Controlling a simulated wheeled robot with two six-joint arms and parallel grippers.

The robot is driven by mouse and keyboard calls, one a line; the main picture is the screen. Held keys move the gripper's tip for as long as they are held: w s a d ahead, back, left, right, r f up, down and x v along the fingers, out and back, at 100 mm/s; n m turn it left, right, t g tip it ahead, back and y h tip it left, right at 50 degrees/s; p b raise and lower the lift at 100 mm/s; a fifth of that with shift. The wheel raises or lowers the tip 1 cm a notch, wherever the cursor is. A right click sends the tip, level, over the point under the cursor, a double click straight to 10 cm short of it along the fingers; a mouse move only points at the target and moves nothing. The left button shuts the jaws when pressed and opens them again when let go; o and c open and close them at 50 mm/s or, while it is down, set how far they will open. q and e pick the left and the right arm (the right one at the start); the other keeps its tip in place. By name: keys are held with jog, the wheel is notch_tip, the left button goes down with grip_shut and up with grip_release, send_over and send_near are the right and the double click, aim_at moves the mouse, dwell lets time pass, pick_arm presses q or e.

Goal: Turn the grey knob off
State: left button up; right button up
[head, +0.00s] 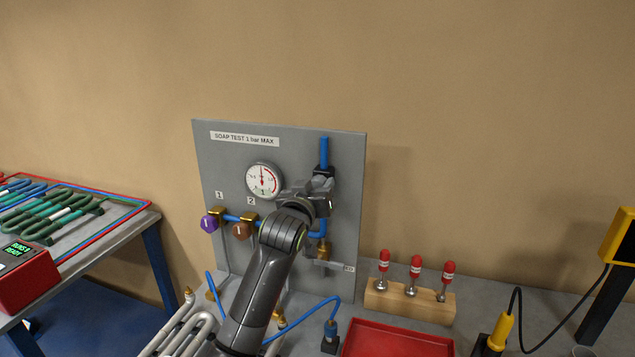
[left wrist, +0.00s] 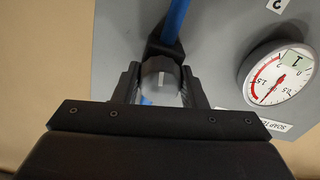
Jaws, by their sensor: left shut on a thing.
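The grey knob (left wrist: 158,72) shows in the left wrist view between my left gripper's two fingers, with a pale pointer mark on its face. My left gripper (left wrist: 160,92) is shut on it, one finger on each side. In the head view my left gripper (head: 318,188) reaches the upright blue pipe (head: 324,150) on the right of the grey test panel (head: 340,145), and it hides the knob there. A round white gauge (head: 263,179) with a red arc is on the panel; it also shows in the left wrist view (left wrist: 278,78). My right gripper is not in view.
A purple knob (head: 209,223) and a brown knob (head: 242,231) sit left of my arm. A wooden block (head: 410,302) with red-topped tools, a red tray (head: 395,342) and a yellow-handled tool (head: 500,332) are at the right. Blue hoses lie near my arm.

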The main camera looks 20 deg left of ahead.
pick_arm(q)
jog(key=shift+n, duration=0.4)
jog(key=shift+n+p, duration=0.8)
jog(key=shift+n, duration=0.8)
